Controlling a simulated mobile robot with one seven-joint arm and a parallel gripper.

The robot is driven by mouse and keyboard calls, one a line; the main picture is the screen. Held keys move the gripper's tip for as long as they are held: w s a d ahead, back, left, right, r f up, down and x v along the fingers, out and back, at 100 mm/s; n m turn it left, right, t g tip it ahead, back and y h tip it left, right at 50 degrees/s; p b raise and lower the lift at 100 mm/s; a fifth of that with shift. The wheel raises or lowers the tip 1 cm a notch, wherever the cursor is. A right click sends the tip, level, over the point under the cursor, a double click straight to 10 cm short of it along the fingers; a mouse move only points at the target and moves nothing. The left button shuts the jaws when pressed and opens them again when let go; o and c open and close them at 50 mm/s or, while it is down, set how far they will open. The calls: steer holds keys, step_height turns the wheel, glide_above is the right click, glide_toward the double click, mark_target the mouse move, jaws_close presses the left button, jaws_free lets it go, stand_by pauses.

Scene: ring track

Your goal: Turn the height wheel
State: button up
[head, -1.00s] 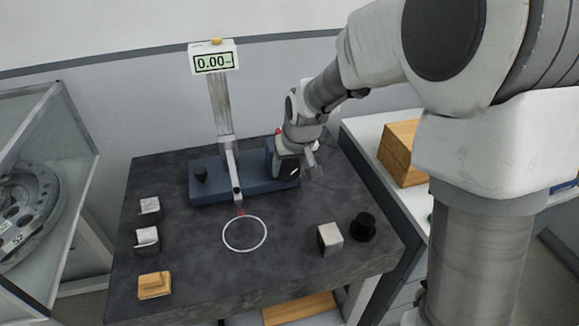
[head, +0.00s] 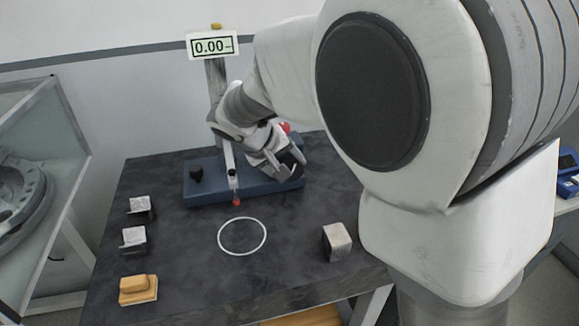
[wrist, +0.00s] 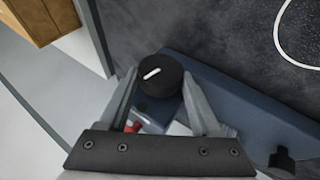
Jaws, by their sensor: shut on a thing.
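The height wheel (wrist: 161,76) is a round black knob with a white mark, at the end of the blue base in the wrist view. My gripper (wrist: 160,88) is closed around it, one finger on each side. In the head view my gripper (head: 293,166) is at the right end of the gauge's blue base (head: 212,190), and I cannot clearly make out the wheel there. The gauge's column (head: 216,85) carries a display (head: 212,46) that reads 0.00. A black knob (head: 196,175) stands at the base's left end.
A white ring (head: 242,251) marks the dark stone table before the gauge. A metal block (head: 337,242) stands right, two grey blocks (head: 139,208) (head: 133,239) and a wooden piece (head: 138,289) left. A glass case (head: 45,190) is beyond the left edge. My arm hides the right side.

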steer(key=shift+s+a+f+n+t+h+b, duration=0.1)
steer(key=shift+f+n+t+h+b, duration=0.1)
steer(key=shift+h+b, duration=0.3)
steer(key=shift+a+f+n+t+h+b, duration=0.1)
steer(key=shift+t+h+b, duration=0.1)
steer(key=shift+h+b, duration=0.3)
steer(key=shift+o, duration=0.8)
steer(key=shift+d+r+h, duration=0.1)
steer(key=shift+d+h, duration=0.05)
steer(key=shift+h, duration=0.15)
steer(key=shift+c, duration=0.2)
steer(key=shift+a+r, duration=0.15)
steer(key=shift+a, duration=0.05)
steer(key=shift+c, duration=0.2)
steer(key=o, duration=1.1)
steer(key=shift+o, duration=0.9)
steer(key=shift+a, duration=0.1)
